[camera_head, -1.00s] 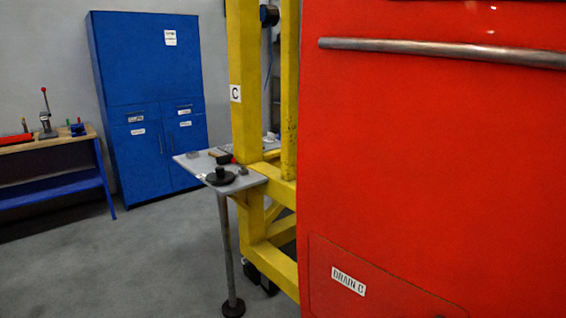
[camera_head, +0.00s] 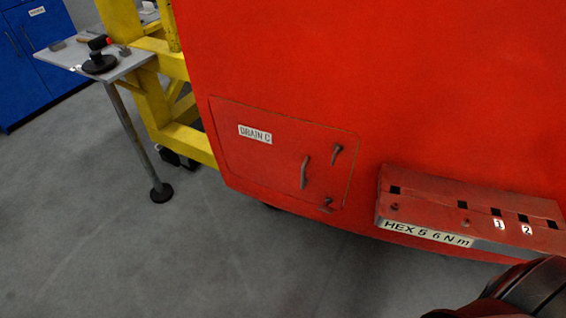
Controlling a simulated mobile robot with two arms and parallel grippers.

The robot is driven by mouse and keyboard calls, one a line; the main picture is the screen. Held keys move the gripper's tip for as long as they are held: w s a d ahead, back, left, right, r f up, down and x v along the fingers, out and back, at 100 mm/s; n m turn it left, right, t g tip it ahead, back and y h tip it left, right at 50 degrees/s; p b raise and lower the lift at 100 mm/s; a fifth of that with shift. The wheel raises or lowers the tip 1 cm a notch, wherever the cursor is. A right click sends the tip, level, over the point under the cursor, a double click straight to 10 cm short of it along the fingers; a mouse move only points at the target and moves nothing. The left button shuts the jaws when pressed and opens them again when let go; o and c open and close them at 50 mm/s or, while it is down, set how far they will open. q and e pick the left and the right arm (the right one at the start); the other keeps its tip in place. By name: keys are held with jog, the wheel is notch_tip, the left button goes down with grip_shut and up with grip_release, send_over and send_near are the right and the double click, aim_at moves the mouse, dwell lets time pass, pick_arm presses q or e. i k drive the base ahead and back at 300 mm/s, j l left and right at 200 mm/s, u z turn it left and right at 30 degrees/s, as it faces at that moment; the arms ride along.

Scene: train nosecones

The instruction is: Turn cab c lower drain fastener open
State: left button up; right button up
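The red cab wall (camera_head: 400,80) carries a hatch (camera_head: 260,165) labelled DRAIN C. The hatch is closed and lies flush with the wall. A grey curved handle (camera_head: 304,172) sits on its right half. A small dark upper fastener (camera_head: 337,153) is right of the handle. The lower drain fastener (camera_head: 326,204) is a small dark piece at the hatch's lower right edge; its exact turn is too small to tell. Neither gripper shows in the head view. A dark rounded part at the bottom right corner looks like my own arm.
A red rack (camera_head: 450,205) labelled HEX 5 6 N m, with several square slots, stands right of the hatch. A yellow frame (camera_head: 185,140) and a grey side table (camera_head: 70,58) on a pole are at the left. Open grey floor (camera_head: 120,260) lies at lower left.

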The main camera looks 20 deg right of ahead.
aim_at(327, 210)
jog(key=z, duration=1.05)
